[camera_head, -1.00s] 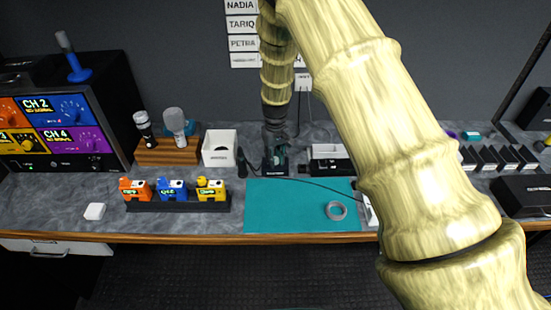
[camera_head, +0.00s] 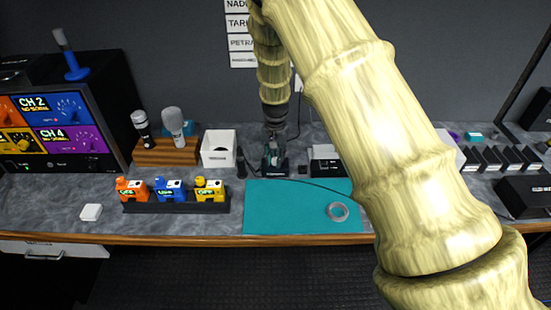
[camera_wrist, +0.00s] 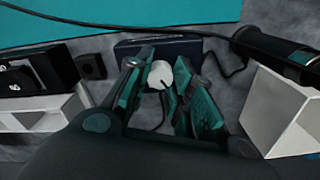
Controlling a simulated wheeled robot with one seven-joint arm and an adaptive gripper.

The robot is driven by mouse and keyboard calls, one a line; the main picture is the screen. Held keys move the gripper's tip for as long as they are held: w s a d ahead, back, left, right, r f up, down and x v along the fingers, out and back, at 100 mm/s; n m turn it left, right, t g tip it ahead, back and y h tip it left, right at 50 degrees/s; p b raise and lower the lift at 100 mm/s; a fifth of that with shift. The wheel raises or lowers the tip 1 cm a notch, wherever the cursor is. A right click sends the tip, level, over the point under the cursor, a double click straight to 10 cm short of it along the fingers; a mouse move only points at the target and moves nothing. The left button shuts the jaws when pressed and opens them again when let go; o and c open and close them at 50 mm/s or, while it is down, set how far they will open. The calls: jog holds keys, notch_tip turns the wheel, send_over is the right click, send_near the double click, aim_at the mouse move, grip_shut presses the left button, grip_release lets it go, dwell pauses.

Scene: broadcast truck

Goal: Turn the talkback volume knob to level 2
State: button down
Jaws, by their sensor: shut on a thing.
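The talkback volume knob (camera_wrist: 160,73) is small, round and white, with a dark pointer line, in the middle of the wrist view. It sits at a dark box (camera_wrist: 150,46), which also shows at the back of the bench in the head view (camera_head: 275,174). My gripper (camera_wrist: 163,84) has its teal-padded fingers on both sides of the knob, shut on it. In the head view my gripper (camera_head: 273,153) points down at the box and hides the knob. The level marks are not readable.
A white bin (camera_head: 219,148) stands left of my gripper, with a dark handheld item (camera_head: 241,163) between them. A white-and-black holder (camera_head: 326,160) stands to the right. A cable crosses the teal mat (camera_head: 290,215) in front, which holds a grey ring (camera_head: 338,211).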

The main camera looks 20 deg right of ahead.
aim_at(275, 159)
jog(key=shift+m, duration=0.4)
jog(key=c, duration=1.2)
grip_release()
notch_tip(275, 159, up, 12)
